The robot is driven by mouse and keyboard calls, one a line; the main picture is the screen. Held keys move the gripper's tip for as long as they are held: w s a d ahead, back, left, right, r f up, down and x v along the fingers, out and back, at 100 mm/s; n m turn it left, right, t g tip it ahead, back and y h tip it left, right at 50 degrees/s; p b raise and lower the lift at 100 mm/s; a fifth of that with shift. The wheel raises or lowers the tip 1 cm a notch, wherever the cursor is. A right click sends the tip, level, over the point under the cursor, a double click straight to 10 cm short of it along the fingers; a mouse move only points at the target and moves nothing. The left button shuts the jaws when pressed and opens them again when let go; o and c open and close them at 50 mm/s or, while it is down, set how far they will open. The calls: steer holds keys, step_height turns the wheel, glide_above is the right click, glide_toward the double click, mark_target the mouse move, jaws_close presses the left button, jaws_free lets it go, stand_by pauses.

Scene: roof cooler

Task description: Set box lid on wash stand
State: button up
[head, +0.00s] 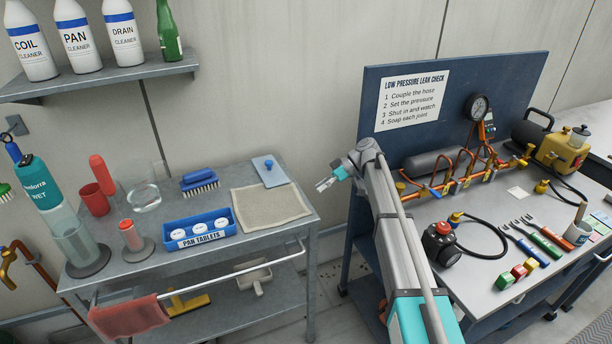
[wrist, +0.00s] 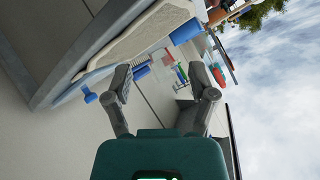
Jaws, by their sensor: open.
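A pale blue flat lid (head: 275,178) with a dark blue knob lies flat at the back right of the grey metal wash stand (head: 180,262), beside a tan cloth. The wrist view shows the blue knob (wrist: 90,97) at the left, outside my fingers. A blue open box (head: 205,238) labelled "PAN TABLETS" stands on the same stand with white round tablets in it. My gripper (head: 325,184) is open and empty in the air, right of the lid and apart from it. In the wrist view my gripper (wrist: 165,84) has nothing between its fingers.
The tan cloth (head: 272,208) covers the stand's right part. A blue brush (head: 200,183), red cups, a clear jar and a teal bottle (head: 43,185) stand further left. A wall shelf (head: 100,78) holds bottles. A blue leak-check bench (head: 460,260) with pipes fills the right.

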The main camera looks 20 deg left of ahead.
steer(key=s+d+f+m+t+h+b, duration=0.2)
steer(key=s+d+f+m, duration=0.3)
steer(key=d, duration=0.8)
steer(key=s+d+f+m+t+h+b, duration=0.2)
steer(key=s+d+f+m+t+h, duration=0.1)
steer(key=s+d+m, duration=0.4)
steer(key=s+d+f+m+t+h+b, duration=0.2)
steer(key=s+d+f+m+h, duration=0.2)
steer(key=d, duration=1.5)
steer(key=s+f+m, duration=0.3)
steer(key=s+f, duration=0.1)
steer(key=s, duration=0.2)
steer(key=shift+s+d+b, duration=0.15)
steer(key=shift+s+b, duration=0.1)
steer(key=shift+b, duration=0.15)
steer(key=shift+f, duration=0.1)
